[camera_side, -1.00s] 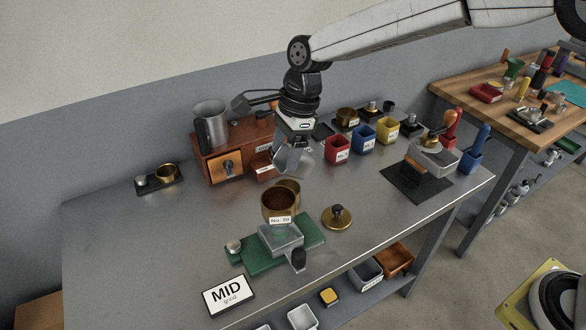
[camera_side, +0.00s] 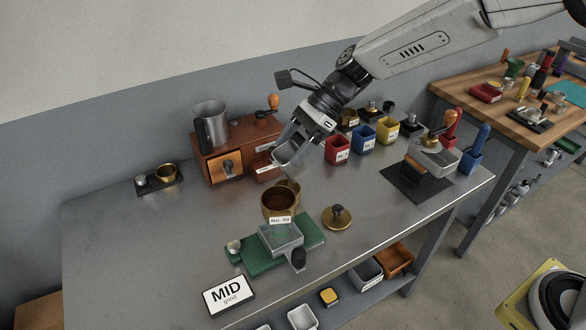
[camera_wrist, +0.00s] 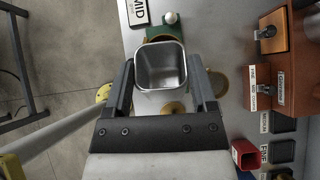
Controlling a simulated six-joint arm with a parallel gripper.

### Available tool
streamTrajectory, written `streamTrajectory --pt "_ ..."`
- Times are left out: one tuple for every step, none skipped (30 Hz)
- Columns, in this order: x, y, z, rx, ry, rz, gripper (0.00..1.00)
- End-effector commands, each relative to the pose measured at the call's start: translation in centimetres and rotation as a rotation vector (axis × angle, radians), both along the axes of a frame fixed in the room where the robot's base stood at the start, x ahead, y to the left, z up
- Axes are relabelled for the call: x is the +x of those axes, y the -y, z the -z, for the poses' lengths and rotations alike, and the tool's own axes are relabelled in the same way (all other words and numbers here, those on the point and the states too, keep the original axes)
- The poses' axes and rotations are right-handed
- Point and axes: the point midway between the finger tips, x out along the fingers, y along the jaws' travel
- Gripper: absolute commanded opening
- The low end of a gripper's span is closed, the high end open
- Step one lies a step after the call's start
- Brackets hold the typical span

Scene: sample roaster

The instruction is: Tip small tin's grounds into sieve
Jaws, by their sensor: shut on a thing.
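My gripper (camera_side: 303,140) is shut on a small grey metal tin (camera_side: 289,153), held in the air above and behind the brass sieve. The tin is tilted in the side view. In the wrist view, the tin (camera_wrist: 160,66) sits between the two fingers, and its inside looks bare and shiny, with no brown grounds visible. The brass sieve (camera_side: 280,213), labelled No. 20, has dark brown grounds in it. In the wrist view the tin mostly hides the sieve.
A brass lid with a knob (camera_side: 337,217) lies right of the sieve. A wooden grinder box (camera_side: 235,155) bearing a metal jug (camera_side: 210,125) is behind left. Red (camera_side: 338,150), blue and yellow bins stand behind right. A MID sign (camera_side: 228,295) is in front.

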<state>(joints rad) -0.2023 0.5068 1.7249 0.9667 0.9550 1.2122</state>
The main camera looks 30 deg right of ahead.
Motion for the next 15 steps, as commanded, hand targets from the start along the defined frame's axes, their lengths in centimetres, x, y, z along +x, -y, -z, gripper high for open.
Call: streamTrajectory --pt "0.0 0.1 0.13 0.025 -0.003 0.001 0.02" --pt "-0.01 0.14 0.17 0.041 -0.002 0.001 0.02" --pt "0.0 0.19 0.21 0.063 -0.001 0.001 0.02" --pt "0.0 0.21 0.23 0.081 0.0 0.002 0.02" --pt "0.0 0.24 0.27 0.097 0.001 0.002 0.02" --pt "-0.02 0.25 0.37 0.119 0.001 0.001 0.02" --pt "-0.03 0.27 0.43 0.138 0.001 0.001 0.02" --pt "-0.03 0.3 0.45 0.157 0.002 0.001 0.02" --pt "0.0 0.36 0.47 0.181 0.005 0.002 0.02" --pt "0.01 0.39 0.49 0.199 0.006 0.003 0.02" --pt "0.01 0.41 0.52 0.218 0.007 0.003 0.02" --pt "-0.02 0.42 0.63 0.243 0.006 0.002 0.02" --pt "-0.05 0.44 0.68 0.261 0.006 0.0 0.02" --pt "-0.03 0.47 0.7 0.279 0.007 0.001 0.02" --pt "-0.01 0.52 0.71 0.3 0.01 0.002 0.02"
